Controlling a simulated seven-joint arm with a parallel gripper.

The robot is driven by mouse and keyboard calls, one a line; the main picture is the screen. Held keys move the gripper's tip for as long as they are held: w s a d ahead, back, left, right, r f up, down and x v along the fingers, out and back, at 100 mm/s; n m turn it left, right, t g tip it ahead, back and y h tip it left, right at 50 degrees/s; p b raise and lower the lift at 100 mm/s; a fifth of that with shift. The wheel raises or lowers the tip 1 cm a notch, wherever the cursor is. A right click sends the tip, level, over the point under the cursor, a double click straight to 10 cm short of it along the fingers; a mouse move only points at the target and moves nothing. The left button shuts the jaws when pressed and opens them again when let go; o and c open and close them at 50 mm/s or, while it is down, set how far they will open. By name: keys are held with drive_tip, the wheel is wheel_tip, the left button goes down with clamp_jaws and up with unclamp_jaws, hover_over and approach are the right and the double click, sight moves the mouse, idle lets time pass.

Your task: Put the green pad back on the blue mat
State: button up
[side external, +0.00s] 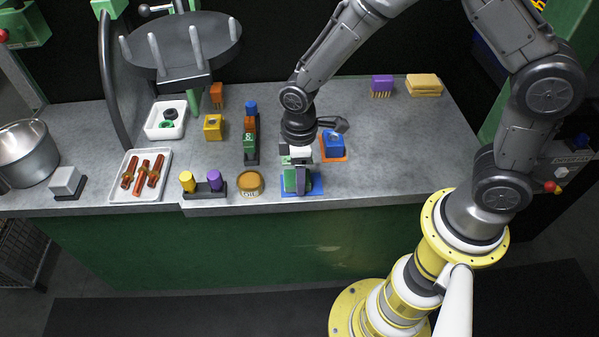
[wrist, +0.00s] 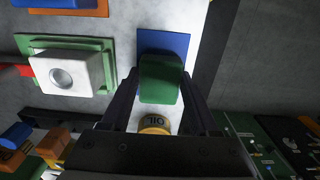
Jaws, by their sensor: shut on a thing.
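The green pad (wrist: 160,80) is a small green block between the two dark fingers of my gripper (wrist: 161,88), which is shut on it. In the side external view the pad (side external: 290,180) shows beside a finger of my gripper (side external: 297,182), low over the counter. The blue mat (side external: 317,184) is a flat blue square near the counter's front edge. The wrist view shows the mat (wrist: 165,42) behind and partly hidden by the pad. The pad is over or very close above the mat; I cannot tell whether they touch.
A white block (wrist: 70,76) with a round recess sits on a green mat close by. A blue block (side external: 333,146) on an orange mat is behind. An oil tin (side external: 250,185) stands to the left.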

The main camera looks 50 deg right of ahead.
drive_tip(key=o, duration=1.4)
drive_tip(key=shift+o, duration=0.2)
wheel_tip(320, 180, up, 12)
drive_tip(key=shift+r, duration=0.2)
drive_tip(key=s+d+r+m+t, duration=0.2)
drive_tip(key=s+d+r+m, duration=0.2)
drive_tip(key=s, duration=0.4)
drive_tip(key=s+d+r+m+t, duration=0.3)
drive_tip(key=s+d+r+m, duration=0.2)
drive_tip(key=s, duration=0.4)
drive_tip(key=shift+s+d+r+t, duration=0.2)
drive_tip(key=shift+d+r+t, duration=0.1)
drive_tip(key=shift+d+r, duration=0.65)
